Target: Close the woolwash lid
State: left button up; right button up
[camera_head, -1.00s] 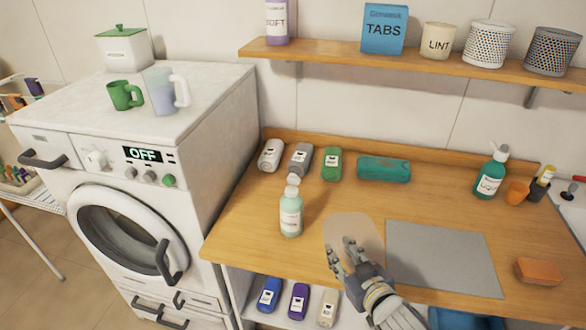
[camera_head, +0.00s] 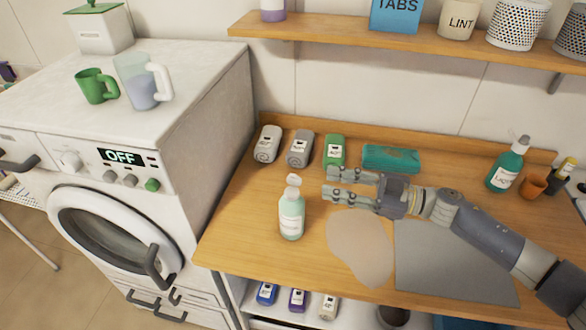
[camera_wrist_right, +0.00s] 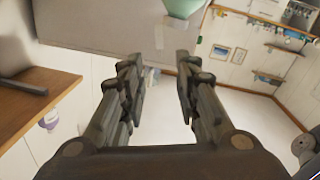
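A pale green bottle (camera_head: 291,215) with a white label stands upright on the wooden counter (camera_head: 250,235). Its label is too small to read, so I cannot confirm that it is the woolwash. Its pale lid (camera_head: 293,181) sticks up at the top and looks raised, though its exact angle is unclear. My right gripper (camera_head: 326,183) is open and empty, to the right of the lid, fingers pointing left with a gap between them and the bottle. In the right wrist view its fingers (camera_wrist_right: 160,85) are apart, and a pale green thing (camera_wrist_right: 183,7) shows at the top edge.
A tan patch (camera_head: 360,250) and a grey mat (camera_head: 455,265) lie at the front. A pump bottle (camera_head: 506,170) stands right. The washing machine (camera_head: 205,120) is left.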

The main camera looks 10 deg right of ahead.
aim_at(297, 176)
jog(key=p+x, duration=0.1)
jog(key=x, duration=0.3)
jog(key=p+x, duration=0.2)
jog(key=x, duration=0.3)
jog(key=shift+r, duration=0.2)
jog(key=shift+w+a+f, duration=0.1)
jog(key=shift+w+a, duration=0.15)
jog(key=shift+a, duration=0.35)
grip_shut()
